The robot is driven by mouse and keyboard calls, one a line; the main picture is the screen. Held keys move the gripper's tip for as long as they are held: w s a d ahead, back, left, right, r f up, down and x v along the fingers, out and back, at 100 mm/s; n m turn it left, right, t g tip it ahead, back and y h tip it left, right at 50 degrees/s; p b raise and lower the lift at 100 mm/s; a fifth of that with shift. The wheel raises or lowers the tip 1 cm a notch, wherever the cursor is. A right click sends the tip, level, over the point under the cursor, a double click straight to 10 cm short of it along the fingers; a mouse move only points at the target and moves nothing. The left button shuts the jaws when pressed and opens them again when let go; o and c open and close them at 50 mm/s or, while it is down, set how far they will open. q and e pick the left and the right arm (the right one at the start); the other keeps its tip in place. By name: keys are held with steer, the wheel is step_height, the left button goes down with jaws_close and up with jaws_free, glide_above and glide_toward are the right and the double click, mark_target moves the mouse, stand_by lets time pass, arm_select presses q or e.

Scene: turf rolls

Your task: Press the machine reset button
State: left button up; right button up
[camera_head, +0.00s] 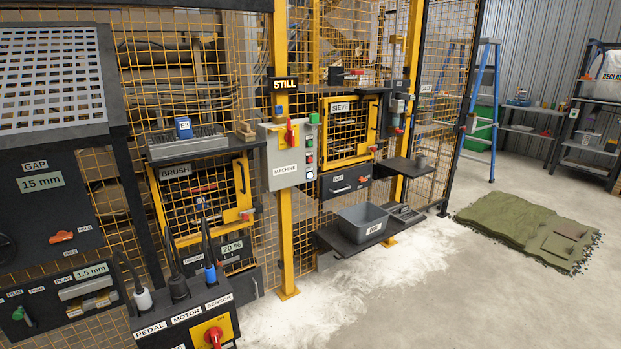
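A light grey control box (287,179) labelled MACHINE is fixed to a yellow post near the middle of the view. A red rotary handle (290,133) sits on its upper front. A black sign above reads STILL (284,84). Neither of my grippers is in view.
A black pedestal (170,325) with plugs and a red switch (213,337) stands at the front left. Shelves jut out below the SIEVE door (349,106), one holding a grey bin (361,221). White powder covers the floor ahead. Turf (525,228) lies at the right.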

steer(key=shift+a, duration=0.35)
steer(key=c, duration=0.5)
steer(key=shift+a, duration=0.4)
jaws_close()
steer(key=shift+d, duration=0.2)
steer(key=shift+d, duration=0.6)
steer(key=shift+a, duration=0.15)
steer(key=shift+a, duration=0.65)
